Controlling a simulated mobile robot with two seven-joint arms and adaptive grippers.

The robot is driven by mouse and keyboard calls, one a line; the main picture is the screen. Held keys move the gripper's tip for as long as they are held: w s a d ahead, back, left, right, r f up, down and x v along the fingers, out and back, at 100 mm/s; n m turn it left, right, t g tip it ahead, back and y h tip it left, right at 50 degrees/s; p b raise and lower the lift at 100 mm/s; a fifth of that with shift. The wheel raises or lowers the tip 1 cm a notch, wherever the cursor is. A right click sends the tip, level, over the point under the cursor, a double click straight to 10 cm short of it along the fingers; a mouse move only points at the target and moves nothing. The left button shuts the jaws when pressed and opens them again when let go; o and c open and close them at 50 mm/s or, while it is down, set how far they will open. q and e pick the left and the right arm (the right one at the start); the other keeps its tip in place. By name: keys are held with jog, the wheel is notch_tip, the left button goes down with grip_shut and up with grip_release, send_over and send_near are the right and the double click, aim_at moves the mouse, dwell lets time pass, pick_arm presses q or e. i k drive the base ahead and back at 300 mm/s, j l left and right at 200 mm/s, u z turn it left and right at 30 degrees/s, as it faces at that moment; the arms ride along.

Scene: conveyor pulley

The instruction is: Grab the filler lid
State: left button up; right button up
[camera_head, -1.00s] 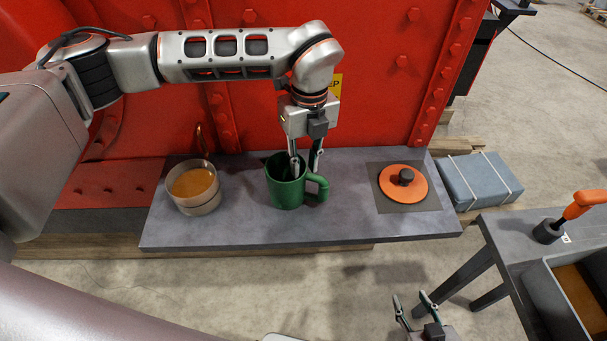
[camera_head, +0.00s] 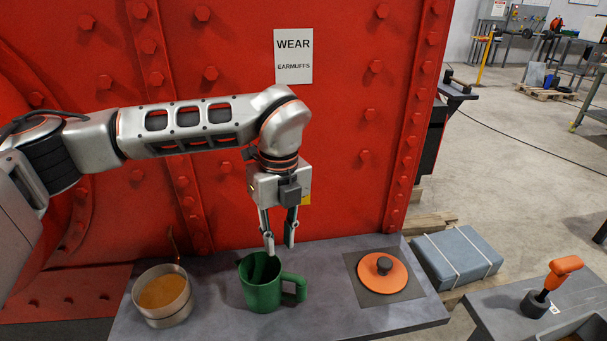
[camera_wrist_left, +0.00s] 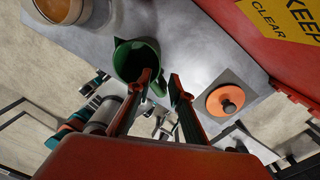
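The filler lid (camera_head: 383,273) is an orange disc with a dark knob, lying on a grey square at the right of the grey shelf. It also shows in the left wrist view (camera_wrist_left: 226,101), right of my fingers. My left gripper (camera_head: 280,248) points down with its fingers apart and empty, above and behind the rim of a green mug (camera_head: 263,284), and left of the lid. In the left wrist view my left gripper (camera_wrist_left: 162,78) shows the same gap between its fingers, with the mug (camera_wrist_left: 135,62) beside them. My right gripper is out of the head view.
A metal cup (camera_head: 163,295) of orange-brown contents stands at the shelf's left. A strapped grey-blue box (camera_head: 457,257) lies right of the shelf (camera_head: 335,310). An orange-handled tool (camera_head: 552,288) stands on a table at lower right. The red wall rises behind the shelf.

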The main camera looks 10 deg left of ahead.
aim_at(382, 273)
jog(key=k, duration=1)
